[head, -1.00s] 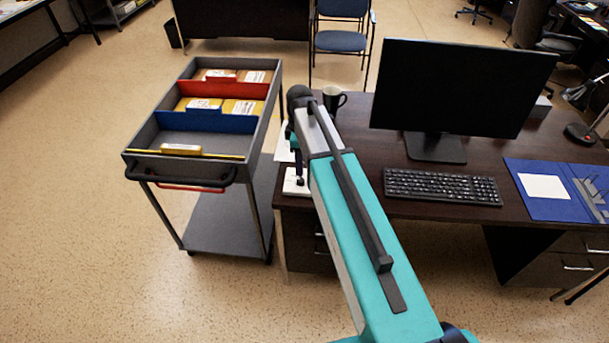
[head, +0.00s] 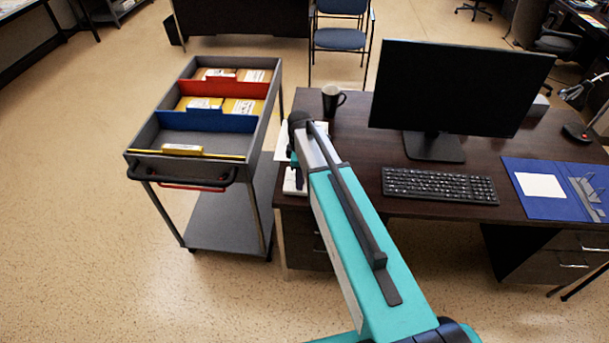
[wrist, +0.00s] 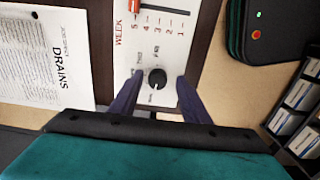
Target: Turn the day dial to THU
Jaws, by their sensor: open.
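The day dial is a round black knob (wrist: 157,78) on a white panel (wrist: 172,50) in the wrist view. A small white mark shows on its lower part. Small labels stand around it, too small to read surely, so I cannot tell which day it points at. My gripper (wrist: 160,76) is open, with one dark finger on each side of the knob and a gap visible on both sides. I cannot tell how far the fingertips are above the panel. In the head view my arm hides the knob, and only a white edge of the panel (head: 291,184) shows.
The panel also bears a WEEK slider with a red handle (wrist: 134,7) near the 5. A DRAINS sheet (wrist: 45,62) lies beside it. A mug (head: 331,100), monitor (head: 455,90) and keyboard (head: 440,185) stand on the desk (head: 365,135). A file cart (head: 265,115) stands close at left.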

